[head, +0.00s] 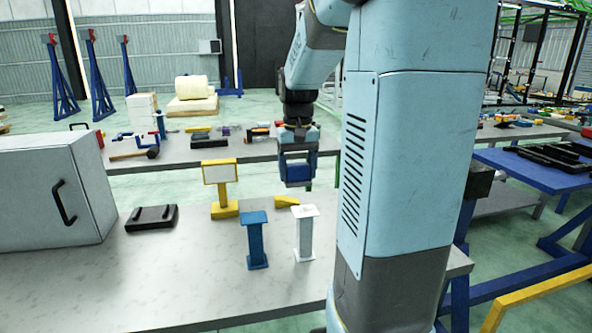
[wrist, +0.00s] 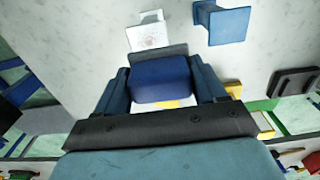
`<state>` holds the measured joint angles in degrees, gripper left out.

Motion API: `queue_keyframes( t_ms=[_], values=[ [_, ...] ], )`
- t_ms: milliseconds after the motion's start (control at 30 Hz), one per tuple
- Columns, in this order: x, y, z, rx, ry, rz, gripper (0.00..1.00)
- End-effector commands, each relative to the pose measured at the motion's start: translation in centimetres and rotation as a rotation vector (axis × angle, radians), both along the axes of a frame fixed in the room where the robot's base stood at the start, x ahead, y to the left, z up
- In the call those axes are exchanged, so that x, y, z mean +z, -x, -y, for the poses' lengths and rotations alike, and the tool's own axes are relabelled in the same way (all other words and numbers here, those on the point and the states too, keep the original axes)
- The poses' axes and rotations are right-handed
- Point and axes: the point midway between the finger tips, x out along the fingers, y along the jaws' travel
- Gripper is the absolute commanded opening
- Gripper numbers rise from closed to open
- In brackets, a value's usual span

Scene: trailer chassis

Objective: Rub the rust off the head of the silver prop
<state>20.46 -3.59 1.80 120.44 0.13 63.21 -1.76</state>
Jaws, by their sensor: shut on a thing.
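The silver prop (head: 304,236) stands upright on the near grey bench, with a flat square head on top. In the wrist view its head (wrist: 149,37) looks pale with faint brownish specks, and part of it is hidden by the block. My gripper (head: 298,181) is shut on a blue block (wrist: 160,82) with a dark grey face. The block also shows between the jaws in the head view (head: 298,172). My gripper holds it in the air, above and apart from the prop's head.
A blue prop (head: 256,241) stands just left of the silver one. The bench front is clear.

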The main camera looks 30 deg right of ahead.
Motion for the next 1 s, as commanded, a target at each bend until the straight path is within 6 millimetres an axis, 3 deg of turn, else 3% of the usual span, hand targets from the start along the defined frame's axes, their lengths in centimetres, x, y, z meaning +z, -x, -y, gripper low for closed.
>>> queue_keyframes(
  t_ms=[1000],
  values=[
    [-0.94,-0.03,-0.22,0.001,-0.001,-0.002,0.37]
  ],
)
